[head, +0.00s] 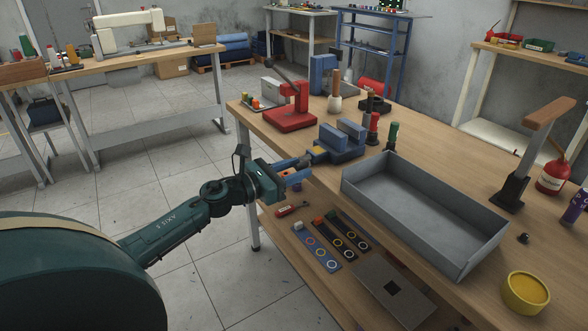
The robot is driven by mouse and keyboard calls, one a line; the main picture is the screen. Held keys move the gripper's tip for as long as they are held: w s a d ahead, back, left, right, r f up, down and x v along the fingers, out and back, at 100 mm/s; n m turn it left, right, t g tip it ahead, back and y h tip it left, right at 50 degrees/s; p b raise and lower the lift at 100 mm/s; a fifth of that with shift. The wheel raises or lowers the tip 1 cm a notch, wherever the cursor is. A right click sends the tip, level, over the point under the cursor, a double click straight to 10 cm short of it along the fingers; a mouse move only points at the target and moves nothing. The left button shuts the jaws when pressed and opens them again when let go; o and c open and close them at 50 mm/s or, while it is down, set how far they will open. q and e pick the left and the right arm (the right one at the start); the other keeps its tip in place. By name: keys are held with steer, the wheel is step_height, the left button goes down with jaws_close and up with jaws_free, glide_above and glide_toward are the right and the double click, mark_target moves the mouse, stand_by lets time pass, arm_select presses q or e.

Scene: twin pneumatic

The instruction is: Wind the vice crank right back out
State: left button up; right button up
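The blue vice (343,140) stands on the near edge of the wooden workbench, its two jaw blocks apart with a narrow gap. Its screw end and crank face my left gripper (302,169), at the bench's front edge. The gripper's blue fingers are right at the crank end, and the crank is mostly hidden by them. I cannot tell whether the fingers touch or grip the crank, or how far apart they are. My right gripper is not in view.
A grey open tray (425,212) lies right of the vice. A lower shelf holds coloured strips (318,247) below the gripper. The floor at left is clear.

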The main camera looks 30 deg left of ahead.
arm_select(q)
jaws_close()
stand_by(0.3)
steer(key=shift+r, duration=0.1)
